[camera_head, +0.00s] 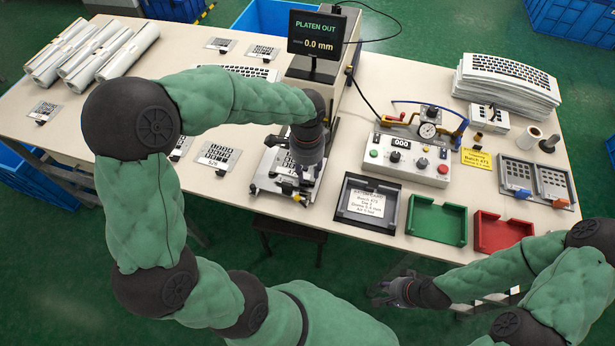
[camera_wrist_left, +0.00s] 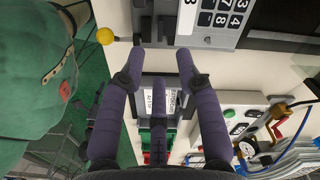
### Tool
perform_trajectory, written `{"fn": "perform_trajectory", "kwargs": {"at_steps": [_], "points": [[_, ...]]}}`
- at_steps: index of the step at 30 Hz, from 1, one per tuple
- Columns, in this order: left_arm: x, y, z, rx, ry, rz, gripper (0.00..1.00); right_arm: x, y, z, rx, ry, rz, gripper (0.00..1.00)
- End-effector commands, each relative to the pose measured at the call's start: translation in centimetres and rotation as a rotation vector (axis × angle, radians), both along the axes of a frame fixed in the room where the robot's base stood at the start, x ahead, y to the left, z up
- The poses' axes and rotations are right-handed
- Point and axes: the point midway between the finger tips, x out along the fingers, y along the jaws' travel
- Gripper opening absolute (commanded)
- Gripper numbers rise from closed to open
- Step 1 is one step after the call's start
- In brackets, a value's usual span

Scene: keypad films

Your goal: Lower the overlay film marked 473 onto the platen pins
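The platen (camera_head: 262,187) is a metal plate at the table's front edge, under the press. A white keypad film (camera_head: 272,165) with black keys lies over it, its mark partly hidden and starting "47". My left gripper (camera_head: 303,170) is above the right part of this film and covers some of it. In the left wrist view the gripper (camera_wrist_left: 158,68) has its fingers spread with nothing between them; keys show at the top on the film (camera_wrist_left: 212,17). Whether the film sits on the pins is hidden. My right gripper (camera_head: 388,292) hangs in front of the table, fingers apart and empty.
A display (camera_head: 317,33) reads "PLATEN OUT 0.0 mm". Right of the platen are a black tray (camera_head: 344,212), a control box (camera_head: 410,160), a green tray (camera_head: 437,219) and a red tray (camera_head: 502,232). Other films, one marked 526 (camera_head: 214,157), lie left of the platen.

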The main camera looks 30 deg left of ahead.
Motion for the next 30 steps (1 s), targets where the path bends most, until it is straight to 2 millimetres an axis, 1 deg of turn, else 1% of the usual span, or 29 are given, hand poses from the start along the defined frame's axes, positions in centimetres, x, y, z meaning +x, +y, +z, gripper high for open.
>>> {"fn": "perform_trajectory", "kwargs": {"at_steps": [1,3,6,10,15,30], "points": [[0.1,0.0,1.2,0.000,-0.006,0.001,0.34,0.0,0.0,0.0,0.000,0.000,0.000,0.40],[0.1,0.0,2.4,0.001,-0.004,0.000,0.34,0.0,0.0,0.0,0.000,0.000,0.000,0.40],[0.1,0.0,3.9,0.000,-0.003,0.000,0.34,0.0,0.0,0.0,0.000,0.000,0.000,0.40],[0.1,0.0,5.2,0.000,-0.001,0.001,0.34,0.0,0.0,0.0,0.000,0.000,0.000,0.40],[0.0,0.0,5.9,0.000,0.000,0.000,0.34,0.0,0.0,0.0,0.000,0.000,0.000,0.40],[0.0,0.0,5.8,-0.001,0.001,0.000,0.34,0.0,0.0,0.0,0.000,0.000,0.000,0.40]]}}
